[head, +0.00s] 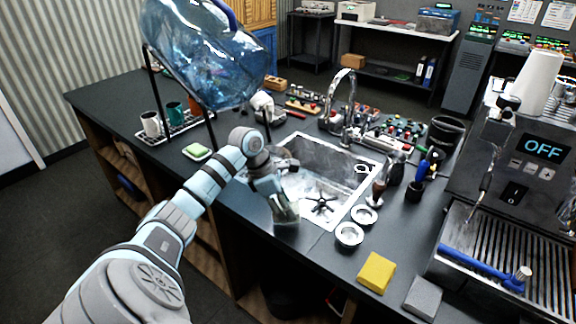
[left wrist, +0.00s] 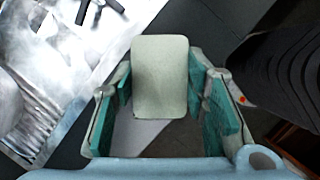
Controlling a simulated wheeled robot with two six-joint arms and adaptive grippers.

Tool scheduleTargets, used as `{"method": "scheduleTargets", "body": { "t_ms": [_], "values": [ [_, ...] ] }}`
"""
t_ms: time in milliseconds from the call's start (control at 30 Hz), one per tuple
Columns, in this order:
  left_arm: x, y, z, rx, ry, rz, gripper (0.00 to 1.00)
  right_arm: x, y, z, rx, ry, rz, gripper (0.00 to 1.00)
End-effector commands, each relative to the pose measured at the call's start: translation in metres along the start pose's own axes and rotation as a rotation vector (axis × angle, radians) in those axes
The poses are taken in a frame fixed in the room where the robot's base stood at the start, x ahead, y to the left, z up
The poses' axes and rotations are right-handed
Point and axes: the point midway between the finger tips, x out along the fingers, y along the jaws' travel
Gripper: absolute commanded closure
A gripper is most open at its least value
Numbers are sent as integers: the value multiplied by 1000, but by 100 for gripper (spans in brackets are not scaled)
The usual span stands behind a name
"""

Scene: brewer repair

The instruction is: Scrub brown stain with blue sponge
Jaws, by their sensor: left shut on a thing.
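My left gripper (head: 284,208) is over the front left edge of the metal sink (head: 338,172), pointing down. It is shut on a pale grey-green block (left wrist: 160,75) with rounded corners, seen between the teal finger pads in the left wrist view. The block looks like a sponge, but its colour does not read clearly as blue. In the left wrist view, the sink (left wrist: 60,80) lies to the left of the gripper (left wrist: 165,105). I cannot make out a brown stain. My right gripper is not in view.
A green sponge (head: 196,150) lies left of my arm. A yellow sponge (head: 377,272) and a grey block (head: 423,297) lie at the front right. A faucet (head: 345,100), two small round dishes (head: 349,234) and the coffee machine (head: 520,180) stand nearby. A large water bottle (head: 205,50) rises behind my arm.

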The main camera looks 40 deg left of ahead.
Motion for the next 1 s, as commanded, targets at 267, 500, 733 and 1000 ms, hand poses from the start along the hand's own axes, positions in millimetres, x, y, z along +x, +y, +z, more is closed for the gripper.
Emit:
{"method": "scheduleTargets", "body": {
  "t_ms": [267, 500, 733, 1000],
  "values": [
    [-29, 1, 6, -7, 1, 5, 86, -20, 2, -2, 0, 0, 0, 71],
    [-47, 1, 10, -13, 1, 7, 86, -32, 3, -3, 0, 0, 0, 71],
    [-50, 1, 10, -14, 0, 7, 86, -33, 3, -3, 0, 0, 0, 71],
    [-46, 1, 9, -14, 0, 7, 86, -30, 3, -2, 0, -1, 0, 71]
  ]
}}
